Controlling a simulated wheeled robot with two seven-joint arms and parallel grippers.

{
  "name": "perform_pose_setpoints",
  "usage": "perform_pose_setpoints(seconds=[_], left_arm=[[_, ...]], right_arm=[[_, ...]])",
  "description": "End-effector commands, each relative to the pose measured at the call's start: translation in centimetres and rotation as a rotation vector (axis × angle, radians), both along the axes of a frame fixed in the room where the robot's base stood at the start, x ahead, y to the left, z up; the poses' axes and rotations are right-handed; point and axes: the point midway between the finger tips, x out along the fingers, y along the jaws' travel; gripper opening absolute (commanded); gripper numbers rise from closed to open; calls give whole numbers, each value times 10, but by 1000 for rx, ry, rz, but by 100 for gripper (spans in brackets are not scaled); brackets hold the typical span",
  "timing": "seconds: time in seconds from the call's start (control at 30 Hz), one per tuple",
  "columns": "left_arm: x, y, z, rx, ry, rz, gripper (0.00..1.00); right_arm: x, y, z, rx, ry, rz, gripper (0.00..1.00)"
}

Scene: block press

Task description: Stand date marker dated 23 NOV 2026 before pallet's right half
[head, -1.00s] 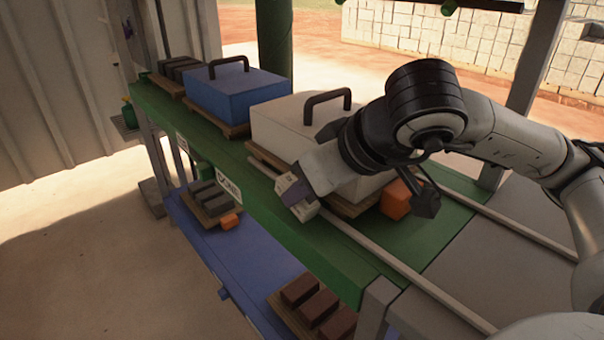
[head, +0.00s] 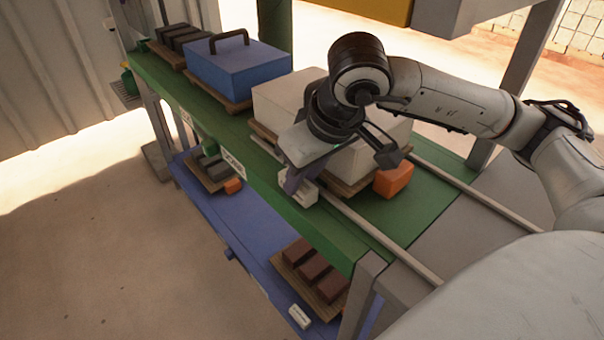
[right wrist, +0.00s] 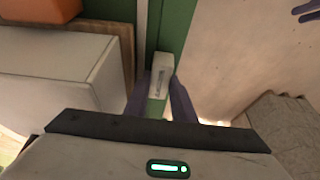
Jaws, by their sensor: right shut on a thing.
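My right gripper (head: 296,184) is shut on a small white date marker (head: 308,192), low over the green table edge in front of the pallet's right half. In the right wrist view the marker (right wrist: 161,72) sits between the two purple fingers; its print is too small to read. I cannot tell whether it touches the table. The wooden pallet (head: 343,187) carries a large white box (head: 280,99), partly hidden by my arm. Purple prongs, apparently my left gripper (right wrist: 307,12), show apart at the right wrist view's top right corner; it is outside the head view.
An orange block (head: 393,179) stands by the pallet's right end. A pale rail (head: 365,227) runs along the green table (head: 425,205). A blue handled box (head: 238,70) stands farther left. Below, a blue shelf (head: 235,215) holds brown blocks (head: 315,265) and another white marker (head: 300,316).

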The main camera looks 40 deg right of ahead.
Motion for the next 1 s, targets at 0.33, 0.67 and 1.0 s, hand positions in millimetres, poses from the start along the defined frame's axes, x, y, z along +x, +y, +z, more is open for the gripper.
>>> perform_pose_setpoints(seconds=[0.33, 0.67, 1.0], left_arm=[[0, -1, -1, -4, -2, 2, 31], [0, 0, 2, 0, 0, 0, 31], [0, -2, -14, -17, -10, 8, 31]], right_arm=[[0, 0, -2, 0, -1, 0, 41], [-1, 0, 5, 0, -3, 0, 41], [-60, -4, 3, 1, -5, 1, 41]])
